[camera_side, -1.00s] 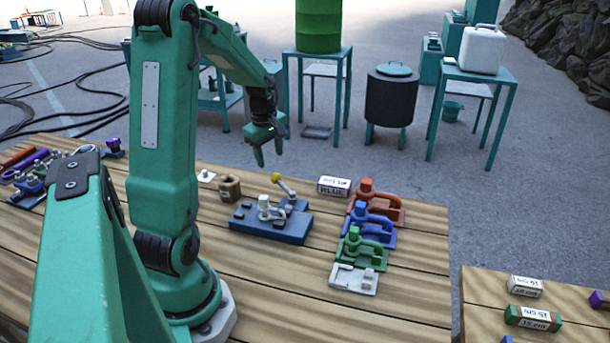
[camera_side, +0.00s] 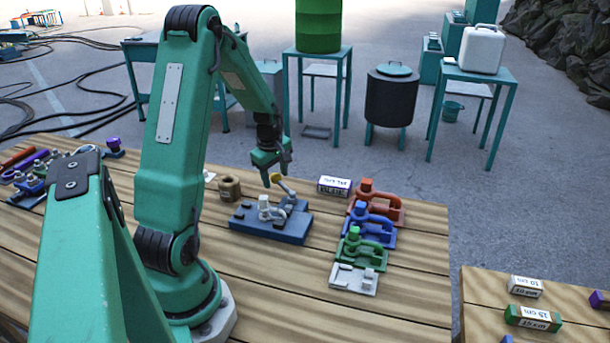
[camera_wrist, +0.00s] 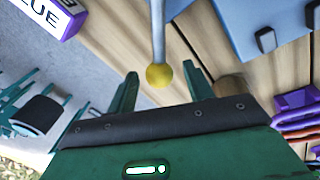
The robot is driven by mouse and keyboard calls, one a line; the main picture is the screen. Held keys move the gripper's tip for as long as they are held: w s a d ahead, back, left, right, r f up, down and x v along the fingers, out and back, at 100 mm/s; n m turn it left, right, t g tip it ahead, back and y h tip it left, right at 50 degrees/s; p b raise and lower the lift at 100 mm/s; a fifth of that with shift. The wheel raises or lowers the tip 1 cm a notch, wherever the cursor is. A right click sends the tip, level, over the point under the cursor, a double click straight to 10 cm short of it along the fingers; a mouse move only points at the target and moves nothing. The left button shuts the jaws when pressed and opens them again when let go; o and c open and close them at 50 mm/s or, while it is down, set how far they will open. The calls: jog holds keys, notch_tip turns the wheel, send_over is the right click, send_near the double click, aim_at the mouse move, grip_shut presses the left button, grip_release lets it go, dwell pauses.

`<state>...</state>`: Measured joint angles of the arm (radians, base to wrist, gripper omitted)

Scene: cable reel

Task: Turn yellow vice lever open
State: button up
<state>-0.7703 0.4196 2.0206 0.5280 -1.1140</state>
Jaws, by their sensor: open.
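The vice (camera_side: 270,221) is a blue base with pale metal parts, standing on the wooden table. Its lever is a grey rod ending in a yellow ball knob (camera_side: 276,178), leaning up and to the left in the side view. My gripper (camera_side: 277,175) is at the knob, fingers pointing down. In the wrist view the yellow knob (camera_wrist: 159,76) sits between the two open fingers of my gripper (camera_wrist: 161,79), with a gap on each side. The grey lever rod (camera_wrist: 158,32) runs up from it. Part of the blue base (camera_wrist: 255,20) shows at upper right.
A box labelled BLUE (camera_side: 334,186) stands behind and right of the vice. Red (camera_side: 376,208), blue (camera_side: 368,231) and green (camera_side: 360,252) clamps line up to the right, with a pale plate (camera_side: 353,280) in front. A brown block (camera_side: 229,187) is behind left.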

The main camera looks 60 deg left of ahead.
grip_shut()
jog(key=shift+s, duration=0.1)
dwell(0.3)
jog(key=shift+s+d+n, duration=0.25)
jog(key=shift+s+n, duration=0.45)
jog(key=shift+n, duration=0.3)
jog(key=shift+s+d+n, duration=0.25)
jog(key=shift+s+n, duration=0.45)
jog(key=shift+n, duration=0.3)
jog(key=shift+s+d+n, duration=0.5)
jog(key=shift+s+n, duration=0.05)
jog(key=shift+n, duration=0.4)
jog(key=shift+s+d+n, duration=0.45)
jog(key=shift+s+n, duration=0.05)
jog(key=shift+n, duration=0.45)
jog(key=shift+d+f, duration=0.1)
grip_release()
